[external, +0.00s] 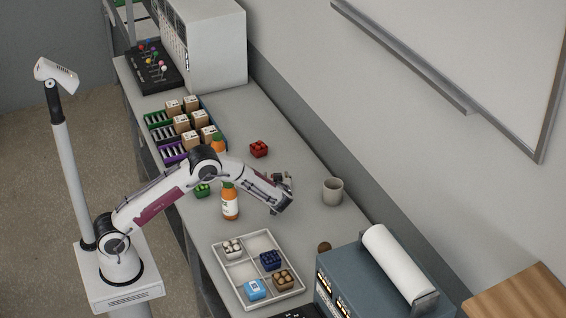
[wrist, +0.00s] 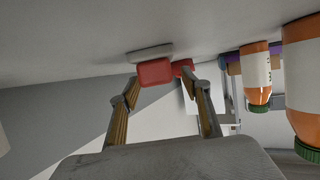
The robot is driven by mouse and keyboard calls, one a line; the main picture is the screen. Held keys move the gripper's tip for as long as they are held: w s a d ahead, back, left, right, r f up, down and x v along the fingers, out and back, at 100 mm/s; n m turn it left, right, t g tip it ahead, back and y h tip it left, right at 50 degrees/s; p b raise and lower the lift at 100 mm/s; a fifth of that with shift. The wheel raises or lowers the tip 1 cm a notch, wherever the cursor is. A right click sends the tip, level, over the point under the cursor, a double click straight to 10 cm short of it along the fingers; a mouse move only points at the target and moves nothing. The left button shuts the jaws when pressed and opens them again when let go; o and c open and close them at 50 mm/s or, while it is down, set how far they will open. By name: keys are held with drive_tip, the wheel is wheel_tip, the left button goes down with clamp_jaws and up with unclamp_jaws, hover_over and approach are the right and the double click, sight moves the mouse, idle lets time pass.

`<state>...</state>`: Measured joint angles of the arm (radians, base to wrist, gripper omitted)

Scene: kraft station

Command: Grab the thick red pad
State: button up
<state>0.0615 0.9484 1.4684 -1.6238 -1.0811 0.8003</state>
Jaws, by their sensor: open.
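In the wrist view, which looks upside down, a thick red pad (wrist: 155,73) shows ahead of my gripper (wrist: 160,79), in line with the gap between its fingers. A pale grey slab (wrist: 150,51) lies against the pad on the table side. The fingers are spread and empty; I cannot tell how far beyond the tips the pad is. A second red piece (wrist: 183,66) shows partly behind the right finger. In the external view, my gripper (external: 281,179) is low over the table, and a red bumpy block (external: 259,149) sits beyond it. I cannot clearly make out the pad there.
An orange bottle (external: 230,202) stands left of my gripper, with another behind (external: 217,142). A grey mug (external: 332,190) stands to the right. A divided white tray (external: 222,259) with small blocks is in front. A rack of boxes (external: 165,134) is farther back.

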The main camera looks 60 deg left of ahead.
drive_tip(key=shift+x, duration=0.9)
drive_tip(key=shift+c, duration=0.3)
drive_tip(key=c, duration=1.2)
